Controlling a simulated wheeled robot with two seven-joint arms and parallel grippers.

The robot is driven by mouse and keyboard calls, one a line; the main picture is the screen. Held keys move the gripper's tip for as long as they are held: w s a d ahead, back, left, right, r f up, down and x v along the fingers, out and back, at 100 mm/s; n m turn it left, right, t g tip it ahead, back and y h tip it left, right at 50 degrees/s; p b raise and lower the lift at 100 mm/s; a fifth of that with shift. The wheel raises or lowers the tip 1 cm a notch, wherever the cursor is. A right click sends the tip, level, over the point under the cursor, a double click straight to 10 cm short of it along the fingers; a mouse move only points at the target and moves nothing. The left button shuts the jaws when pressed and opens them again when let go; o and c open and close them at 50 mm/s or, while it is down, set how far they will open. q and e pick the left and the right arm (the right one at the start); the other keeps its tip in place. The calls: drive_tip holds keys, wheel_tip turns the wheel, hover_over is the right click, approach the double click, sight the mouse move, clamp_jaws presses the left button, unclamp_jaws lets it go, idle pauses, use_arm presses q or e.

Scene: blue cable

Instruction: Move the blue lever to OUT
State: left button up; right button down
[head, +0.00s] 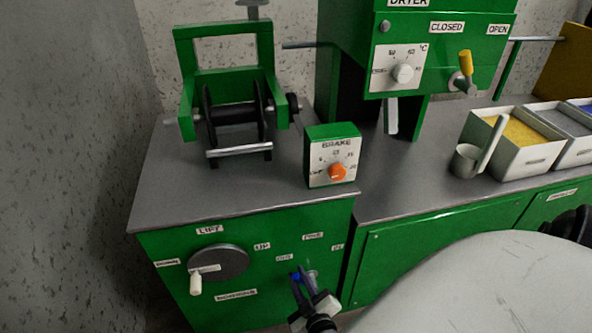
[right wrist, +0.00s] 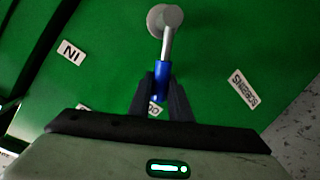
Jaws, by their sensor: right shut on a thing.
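The blue lever has a grey hub and arm and a blue handle (right wrist: 161,76) in the right wrist view. In the head view its blue end (head: 296,277) shows low on the green cabinet front. My right gripper (head: 302,277) is at the lever; in the right wrist view its fingers (right wrist: 161,95) are shut on the blue handle, one on each side. The lever arm points from the hub towards a label beginning with "O" (right wrist: 154,108), partly hidden by the gripper. The "IN" label (right wrist: 72,50) lies off to the left. My left gripper is not in view.
To the left on the same front is the LIFT crank (head: 218,262) with a white handle. Above, on the grey top, stand the BRAKE box (head: 332,157) and a green winder frame (head: 225,84). White bins (head: 515,145) and a scoop (head: 468,160) are at right.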

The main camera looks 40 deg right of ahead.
drive_tip(key=shift+a, duration=0.15)
drive_tip(key=c, duration=1.6)
unclamp_jaws()
drive_tip(key=shift+c, duration=0.2)
